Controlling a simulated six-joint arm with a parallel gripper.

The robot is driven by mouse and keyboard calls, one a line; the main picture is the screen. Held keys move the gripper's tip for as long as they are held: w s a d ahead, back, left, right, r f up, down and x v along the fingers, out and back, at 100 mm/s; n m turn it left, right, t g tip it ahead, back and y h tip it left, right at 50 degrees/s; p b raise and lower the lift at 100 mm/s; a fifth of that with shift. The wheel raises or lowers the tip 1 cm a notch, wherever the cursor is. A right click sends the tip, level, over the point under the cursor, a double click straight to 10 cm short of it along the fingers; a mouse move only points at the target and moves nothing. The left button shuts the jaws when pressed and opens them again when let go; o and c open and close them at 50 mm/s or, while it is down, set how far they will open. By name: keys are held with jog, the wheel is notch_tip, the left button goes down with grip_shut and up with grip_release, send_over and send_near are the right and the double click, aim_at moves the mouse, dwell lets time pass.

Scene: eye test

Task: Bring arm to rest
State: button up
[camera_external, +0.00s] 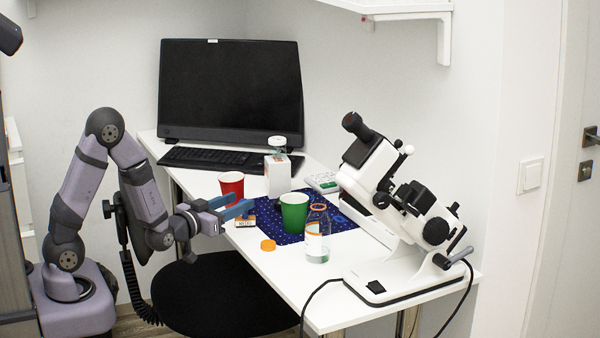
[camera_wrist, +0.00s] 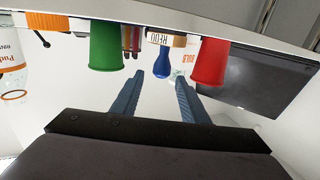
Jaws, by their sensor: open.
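My gripper (camera_external: 238,208) reaches in from the left at the near left edge of the white table (camera_external: 300,285). Its two blue fingers are apart, and no held thing shows between them. In the wrist view the open fingers (camera_wrist: 158,88) point toward the objects on the table, which appear upside down. A red cup (camera_external: 231,184) stands just behind the fingers. A green cup (camera_external: 294,212) stands to their right. Both cups also show in the wrist view, the green one (camera_wrist: 105,46) left and the red one (camera_wrist: 210,62) right. My arm is bent, with its elbow raised.
A white optical instrument (camera_external: 400,195) stands right, a monitor (camera_external: 230,90) and keyboard (camera_external: 215,159) behind. A black stool (camera_external: 225,298) is below.

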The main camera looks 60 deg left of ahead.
jog(key=shift+r, duration=0.1)
dwell(0.4)
jog(key=shift+w+r+p, duration=0.1)
jog(key=shift+r+p, duration=0.2)
jog(key=shift+r, duration=0.05)
jog(key=s+d+r+m+g+h+p, duration=0.35)
jog(key=s+d+g+h+p, duration=0.4)
jog(key=p, duration=0.75)
jog(key=s+d+r+g+p, duration=0.1)
jog(key=s+r+g+p, duration=0.2)
jog(key=s, duration=0.6)
jog(key=s+d+r+m+g+p, duration=0.1)
jog(key=s+d+r+g+p, duration=0.1)
jog(key=s+g+p, duration=0.4)
jog(key=s+r, duration=0.1)
jog(key=s, duration=0.2)
jog(key=shift+s+d+r, duration=0.25)
jog(key=shift+d+r, duration=0.05)
jog(key=shift+r, duration=0.05)
jog(key=shift+y, duration=0.25)
